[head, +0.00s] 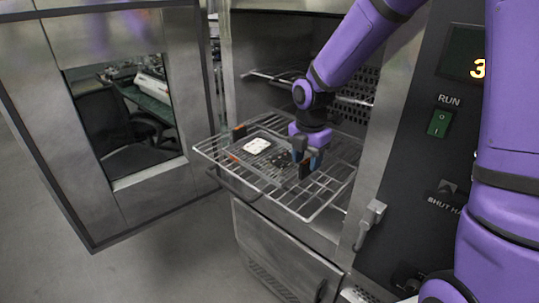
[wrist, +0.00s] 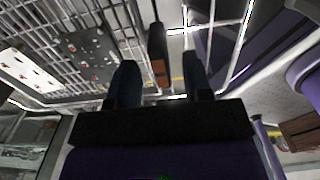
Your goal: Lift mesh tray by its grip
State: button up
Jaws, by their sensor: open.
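The mesh tray (head: 250,160) lies on a wire rack pulled out of a metal chamber. It also shows in the wrist view (wrist: 42,18). A white piece (head: 257,146) and a dark speckled board (wrist: 88,52) lie on it. My gripper (head: 307,168) is open over the right side of the tray in the head view. A black and orange grip (wrist: 158,58) shows between my two fingers in the wrist view, with gaps on both sides. Another black and orange grip (head: 239,132) stands on the tray's far left side. My gripper partly hides the near grip in the head view.
The wire rack (head: 318,203) sticks out of the chamber (head: 262,48). The chamber's windowed door (head: 150,184) stands open at left. A control panel (head: 432,150) with a RUN switch stands close at right. The floor at front left is clear.

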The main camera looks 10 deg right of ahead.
jog(key=shift+f, duration=0.75)
jog(key=shift+c, duration=0.4)
grip_shut()
jog(key=shift+r, duration=0.15)
